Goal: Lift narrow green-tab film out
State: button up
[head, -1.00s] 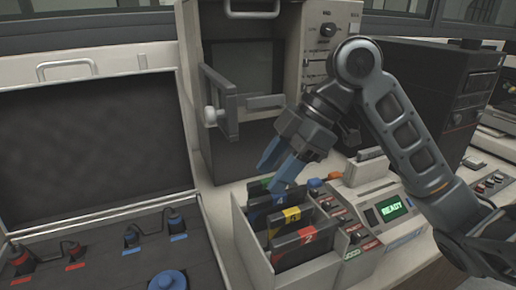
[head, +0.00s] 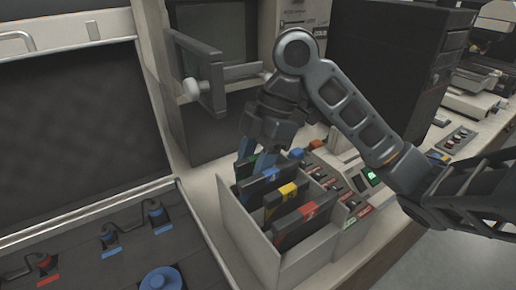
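A light open box (head: 243,248) holds several dark upright films with coloured tabs. The green-tab film (head: 251,160) is in the rearmost slot, mostly hidden behind my gripper and the blue-tab film (head: 258,187). My gripper (head: 254,164) points down at the back of the box. Its two blue fingers are apart, one on each side of the green tab as seen here. Contact with the film cannot be made out. In front stand the yellow-tab film (head: 280,202) and the red-tab film (head: 302,223).
An open press door (head: 205,80) with a pale knob stands behind and left of my gripper. A button panel (head: 345,185) is right of the box. An open case with a blue knob (head: 160,280) lies at left.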

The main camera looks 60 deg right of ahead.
jog(key=shift+a+f, duration=0.15)
jog(key=shift+f, duration=0.1)
grip_shut()
dwell(0.7)
jog(key=shift+r, duration=0.1)
